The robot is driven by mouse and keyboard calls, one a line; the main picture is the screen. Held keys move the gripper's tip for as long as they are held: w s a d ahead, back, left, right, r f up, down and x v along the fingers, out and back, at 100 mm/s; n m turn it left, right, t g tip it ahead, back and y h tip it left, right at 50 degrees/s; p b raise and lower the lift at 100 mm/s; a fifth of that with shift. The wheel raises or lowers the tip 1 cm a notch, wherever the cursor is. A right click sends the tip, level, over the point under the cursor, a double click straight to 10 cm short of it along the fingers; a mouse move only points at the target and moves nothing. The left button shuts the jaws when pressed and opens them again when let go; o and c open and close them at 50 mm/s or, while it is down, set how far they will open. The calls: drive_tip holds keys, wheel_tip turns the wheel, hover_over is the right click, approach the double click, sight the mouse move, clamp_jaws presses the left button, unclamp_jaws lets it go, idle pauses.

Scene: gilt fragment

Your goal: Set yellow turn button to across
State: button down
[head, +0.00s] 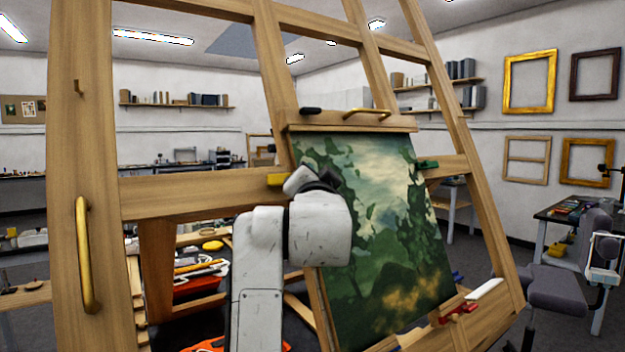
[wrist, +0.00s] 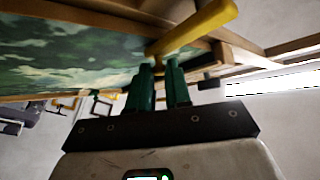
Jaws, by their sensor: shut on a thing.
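The yellow turn button (head: 277,179) shows in the head view on the wooden crossbar, at the left edge of the painting (head: 385,235). Its visible end lies roughly level, and my arm hides the rest. In the wrist view the yellow turn button (wrist: 200,30) is a bar running diagonally from near my fingertips to the upper right, above the canvas edge. My gripper (wrist: 161,68) has its two green fingers closed on the lower part of the button. In the head view my arm hides the fingers.
A green turn button (head: 427,164) sits at the painting's right edge. A blue one (head: 458,276) and a red one (head: 457,312) are lower right. The easel's left post (head: 85,130) carries a brass handle (head: 85,255). A grey chair (head: 565,280) stands at right.

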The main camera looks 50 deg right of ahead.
drive_tip(key=c, duration=1.1)
unclamp_jaws()
drive_tip(key=b+v, duration=0.3)
drive_tip(key=v, duration=0.7)
drive_tip(key=shift+s+a, duration=0.25)
drive_tip(key=shift+s, duration=0.05)
